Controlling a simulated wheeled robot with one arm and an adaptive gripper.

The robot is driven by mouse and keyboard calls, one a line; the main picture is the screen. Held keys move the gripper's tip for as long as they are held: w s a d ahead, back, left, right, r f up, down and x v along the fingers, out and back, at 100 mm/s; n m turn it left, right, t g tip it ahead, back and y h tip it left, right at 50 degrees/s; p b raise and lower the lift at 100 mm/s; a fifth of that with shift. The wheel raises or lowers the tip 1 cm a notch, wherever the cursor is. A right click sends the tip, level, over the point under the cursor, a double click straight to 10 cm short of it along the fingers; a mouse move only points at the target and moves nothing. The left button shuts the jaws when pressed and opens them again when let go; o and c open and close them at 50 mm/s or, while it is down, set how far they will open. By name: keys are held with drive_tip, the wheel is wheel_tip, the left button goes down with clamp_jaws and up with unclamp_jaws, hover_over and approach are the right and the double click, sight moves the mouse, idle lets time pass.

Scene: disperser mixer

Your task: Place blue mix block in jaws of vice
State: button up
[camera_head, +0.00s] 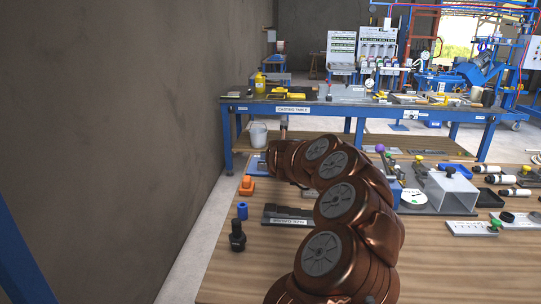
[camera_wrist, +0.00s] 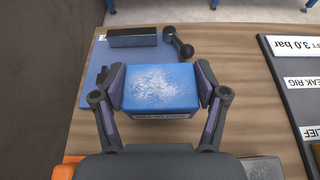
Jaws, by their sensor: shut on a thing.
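Behind and below the block is the vice, with a blue base (camera_wrist: 93,84), a dark jaw bar (camera_wrist: 132,41) and a ball-ended handle (camera_wrist: 184,48). The block hides part of the vice, so the jaw gap and the height between them cannot be told. In the head view the vice (camera_head: 256,165) is partly behind my arm, and the block is hidden.
An orange object (camera_head: 246,186), a blue cylinder (camera_head: 242,211) and a black bolt-like piece (camera_head: 237,238) stand along the table's left edge. A dark labelled fixture (camera_head: 287,216) lies near my arm. To the right in the wrist view is a labelled panel (camera_wrist: 296,98).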

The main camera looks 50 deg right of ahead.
drive_tip(key=w+d+p, duration=0.1)
drive_tip(key=w, duration=0.1)
drive_tip(key=w+d+p, duration=0.1)
drive_tip(key=w, duration=0.2)
drive_tip(key=w+d+p, duration=0.1)
drive_tip(key=w, duration=0.1)
drive_tip(key=shift+w+f, duration=0.15)
drive_tip(key=shift+w, duration=0.1)
drive_tip(key=shift+w+d+f+p, duration=0.15)
drive_tip(key=shift+w+p, duration=0.15)
drive_tip(key=shift+w, duration=0.45)
drive_tip(key=shift+w+f+b, duration=0.1)
drive_tip(key=shift+f+b, duration=0.9)
drive_tip(key=shift+f, duration=0.8)
drive_tip(key=o, duration=1.5)
drive_tip(key=shift+f, duration=0.15)
